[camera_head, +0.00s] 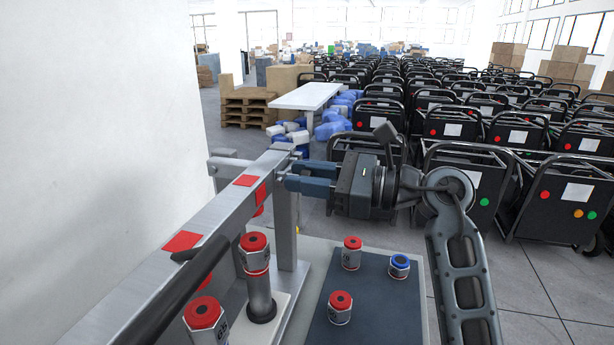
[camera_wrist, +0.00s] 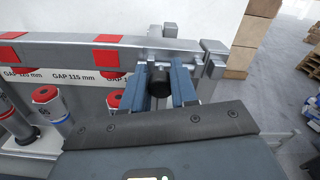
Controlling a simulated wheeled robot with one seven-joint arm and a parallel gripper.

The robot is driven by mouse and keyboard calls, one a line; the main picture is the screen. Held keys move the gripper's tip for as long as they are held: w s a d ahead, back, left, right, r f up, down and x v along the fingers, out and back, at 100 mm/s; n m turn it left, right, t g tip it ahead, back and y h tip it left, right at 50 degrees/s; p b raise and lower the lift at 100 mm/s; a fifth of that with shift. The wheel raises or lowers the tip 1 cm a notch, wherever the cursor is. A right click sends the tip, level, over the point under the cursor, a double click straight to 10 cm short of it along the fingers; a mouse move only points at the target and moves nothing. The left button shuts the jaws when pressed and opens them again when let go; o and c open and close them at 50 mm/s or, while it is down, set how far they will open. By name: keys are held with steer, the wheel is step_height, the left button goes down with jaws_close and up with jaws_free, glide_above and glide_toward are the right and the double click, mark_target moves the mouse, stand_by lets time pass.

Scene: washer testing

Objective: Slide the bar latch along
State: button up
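The bar latch is a grey metal slide at the right end of the long horizontal beam (camera_head: 215,212); it also shows in the wrist view (camera_wrist: 185,44). A dark round knob (camera_wrist: 159,78) sticks out from it towards my wrist. My gripper (camera_head: 290,176) is at the beam's right end, reaching in from the right. In the wrist view its two blue-grey fingers (camera_wrist: 159,84) lie on either side of the knob, which nearly fills the space between them. I cannot tell whether they press on it. In the head view the fingers hide most of the latch.
Red-topped metal cylinders (camera_head: 255,262) stand under the beam, and others (camera_head: 340,306) on a dark panel (camera_head: 370,318). A black bar (camera_head: 175,300) crosses the near left. A white wall (camera_head: 95,130) lies to the left. Black wheeled machines (camera_head: 470,185) fill the floor behind my arm.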

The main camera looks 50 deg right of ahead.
steer(key=o, duration=0.5)
steer(key=shift+a, duration=0.15)
steer(key=shift+c, duration=0.2)
steer(key=shift+s, duration=0.1)
steer(key=b+v, duration=0.2)
steer(key=v, duration=0.5)
steer(key=shift+s, duration=0.35)
steer(key=shift+r, duration=0.1)
